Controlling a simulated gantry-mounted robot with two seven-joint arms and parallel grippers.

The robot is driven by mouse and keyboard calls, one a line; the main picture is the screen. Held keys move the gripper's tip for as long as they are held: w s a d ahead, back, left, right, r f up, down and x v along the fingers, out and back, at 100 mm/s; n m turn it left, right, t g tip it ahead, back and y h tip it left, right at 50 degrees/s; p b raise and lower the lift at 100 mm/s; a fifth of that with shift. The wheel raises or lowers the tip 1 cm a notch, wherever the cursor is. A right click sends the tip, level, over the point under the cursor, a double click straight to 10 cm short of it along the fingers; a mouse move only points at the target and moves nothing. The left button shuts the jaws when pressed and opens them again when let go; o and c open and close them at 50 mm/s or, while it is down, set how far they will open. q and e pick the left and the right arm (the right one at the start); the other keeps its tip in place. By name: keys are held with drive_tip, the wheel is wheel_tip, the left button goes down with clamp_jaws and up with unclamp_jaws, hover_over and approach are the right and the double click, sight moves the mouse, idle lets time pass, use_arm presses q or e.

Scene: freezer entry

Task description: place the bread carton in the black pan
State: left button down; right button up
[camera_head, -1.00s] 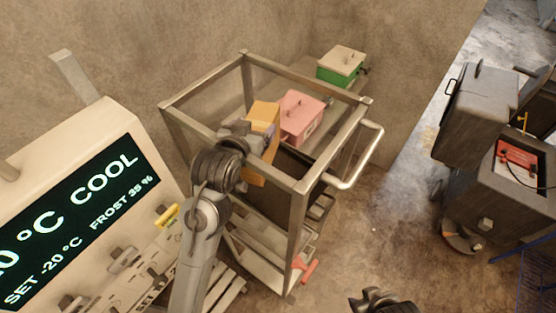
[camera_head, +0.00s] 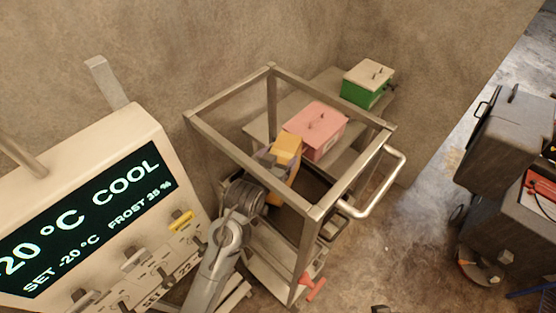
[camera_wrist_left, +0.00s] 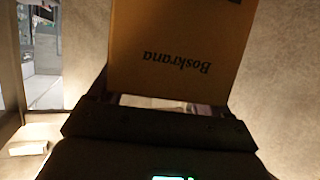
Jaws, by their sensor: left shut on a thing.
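The bread carton, an orange-yellow box (camera_head: 287,149), is in my left gripper (camera_head: 278,166), inside the open top frame of the metal cart. In the left wrist view the carton (camera_wrist_left: 180,45) shows its lettering upside down between the fingers. My left gripper is shut on it. The black pan (camera_head: 314,190) is the dark surface inside the cart, below and right of the carton. The carton and gripper hide part of the pan. I cannot tell whether the carton touches it. My right gripper is not clearly seen.
The cart's top rails (camera_head: 250,150) surround the carton, with a handle (camera_head: 385,185) at right. A pink box (camera_head: 316,122) stands close behind the carton. A green box with a pale lid (camera_head: 367,84) is farther back. A control panel (camera_head: 90,220) stands at left.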

use_arm(q)
drive_tip(key=shift+f, duration=0.75)
unclamp_jaws()
drive_tip(key=shift+f, duration=0.15)
drive_tip(key=shift+s+a+r, duration=0.1)
drive_tip(key=shift+s+r, duration=0.15)
drive_tip(key=b+v, duration=0.2)
drive_tip(key=v, duration=0.9)
drive_tip(key=s+a+f+g+y, duration=0.1)
drive_tip(key=s+a+f+g, duration=0.2)
drive_tip(key=s+a+f, duration=0.2)
drive_tip(key=s+a+f+n+g+y, duration=0.1)
drive_tip(key=s+a+f+g+y, duration=0.1)
drive_tip(key=s+a+f, duration=0.3)
drive_tip(key=s+a+f+n+g+y, duration=0.1)
drive_tip(key=s+a+f+g, duration=0.3)
drive_tip(key=s+f, duration=0.6)
drive_tip(key=s+a, duration=0.1)
drive_tip(key=s, duration=0.4)
drive_tip(key=shift+s+a+f, duration=0.15)
drive_tip(key=shift+s+f, duration=0.05)
